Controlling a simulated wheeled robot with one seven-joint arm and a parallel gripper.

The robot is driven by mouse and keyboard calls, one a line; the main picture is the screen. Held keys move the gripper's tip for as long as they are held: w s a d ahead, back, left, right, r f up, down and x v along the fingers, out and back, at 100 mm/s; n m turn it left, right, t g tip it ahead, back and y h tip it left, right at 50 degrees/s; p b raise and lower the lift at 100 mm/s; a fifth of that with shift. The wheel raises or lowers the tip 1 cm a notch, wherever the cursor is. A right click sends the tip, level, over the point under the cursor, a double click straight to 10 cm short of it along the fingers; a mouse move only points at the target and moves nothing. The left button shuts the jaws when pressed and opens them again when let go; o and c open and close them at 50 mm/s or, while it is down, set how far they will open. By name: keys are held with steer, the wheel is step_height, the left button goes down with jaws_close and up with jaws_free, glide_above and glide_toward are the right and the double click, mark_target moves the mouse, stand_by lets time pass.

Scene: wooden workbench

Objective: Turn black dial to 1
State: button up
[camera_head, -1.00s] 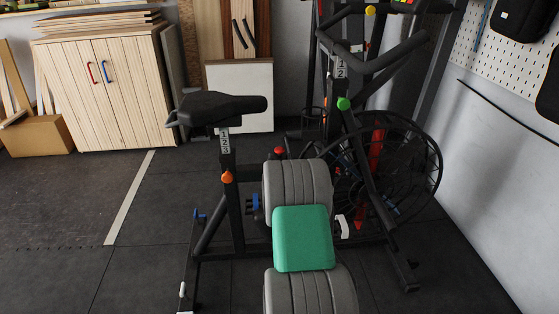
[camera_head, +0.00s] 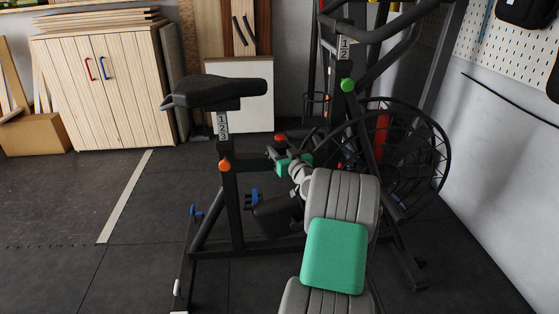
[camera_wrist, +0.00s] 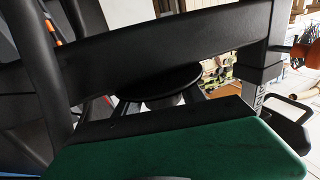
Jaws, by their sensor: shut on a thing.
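The task's black dial appears to be the dark round disc (camera_wrist: 163,78) in the wrist view, partly hidden behind a thick black bar. Two dark fingers of my gripper (camera_wrist: 162,103) reach up to either side of it, and the gripper looks shut on it. The dial's markings and setting do not show. In the head view my gripper (camera_head: 273,155) is beside the exercise bike's frame, below the seat and to its right, and small details there are hard to make out.
The bike's black seat (camera_head: 215,91) is left of my gripper, on a post with an orange knob (camera_head: 225,164). A red knob (camera_head: 281,138) is just above my gripper. A green knob (camera_head: 348,85) and a caged fan wheel (camera_head: 405,155) are to the right. Open floor lies left.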

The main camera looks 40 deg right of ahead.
mark_target(283, 152)
steer(key=shift+f, duration=0.1)
steer(key=shift+s, duration=0.1)
steer(key=o, duration=1.1)
steer(key=shift+d, duration=0.1)
steer(key=shift+o, duration=1.2)
steer(key=p+v, duration=0.1)
steer(key=v, duration=0.2)
steer(key=p+v, duration=0.1)
steer(key=v, duration=0.2)
steer(key=shift+s+r, duration=0.25)
steer(key=shift+s, duration=0.15)
steer(key=shift+s+a, duration=0.25)
steer(key=shift+s, duration=0.25)
steer(key=shift+f+y, duration=0.1)
steer(key=shift+y, duration=0.2)
steer(key=shift+w+a, duration=0.1)
